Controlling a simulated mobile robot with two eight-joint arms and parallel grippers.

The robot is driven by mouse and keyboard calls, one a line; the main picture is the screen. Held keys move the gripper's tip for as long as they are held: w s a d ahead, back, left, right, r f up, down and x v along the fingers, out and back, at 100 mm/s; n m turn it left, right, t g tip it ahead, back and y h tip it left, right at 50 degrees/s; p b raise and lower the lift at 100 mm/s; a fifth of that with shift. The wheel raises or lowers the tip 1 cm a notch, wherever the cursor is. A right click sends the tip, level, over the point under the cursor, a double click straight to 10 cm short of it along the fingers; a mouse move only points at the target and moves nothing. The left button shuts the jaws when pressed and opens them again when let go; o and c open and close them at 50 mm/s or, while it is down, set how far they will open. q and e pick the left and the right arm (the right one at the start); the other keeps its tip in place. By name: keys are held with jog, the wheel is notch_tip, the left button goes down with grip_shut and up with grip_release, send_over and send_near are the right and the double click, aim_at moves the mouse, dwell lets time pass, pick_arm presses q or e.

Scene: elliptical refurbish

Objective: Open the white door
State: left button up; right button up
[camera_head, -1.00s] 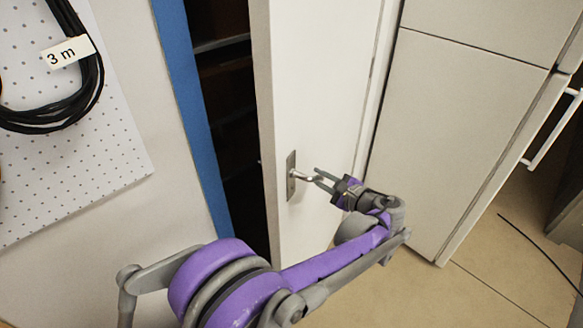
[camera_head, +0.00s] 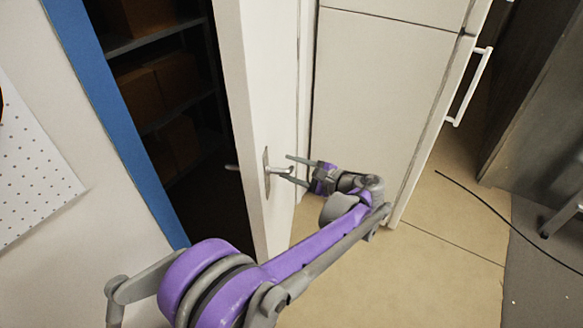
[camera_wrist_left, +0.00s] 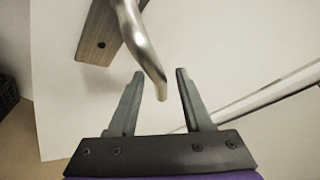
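The white door (camera_head: 262,75) stands partly open, with a dark gap between its edge and the blue frame (camera_head: 125,125). Its metal handle (camera_head: 280,170) sticks out from a plate on the door face, and it also shows in the left wrist view (camera_wrist_left: 140,45). My left gripper (camera_head: 292,168) is at the handle, with its fingers spread. In the left wrist view the open fingers (camera_wrist_left: 160,85) have the handle's bent end between their tips, with gaps on both sides. My right gripper is not in view.
Through the gap are shelves with brown boxes (camera_head: 160,85). A white cabinet (camera_head: 385,90) with a bar handle (camera_head: 470,88) stands right of the door. A black cable (camera_head: 500,215) lies on the floor. Tan floor (camera_head: 440,270) is clear at the lower right.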

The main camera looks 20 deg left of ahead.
pick_arm(q)
jog(key=v, duration=1)
jog(key=shift+d, duration=0.35)
jog(key=shift+s, duration=0.1)
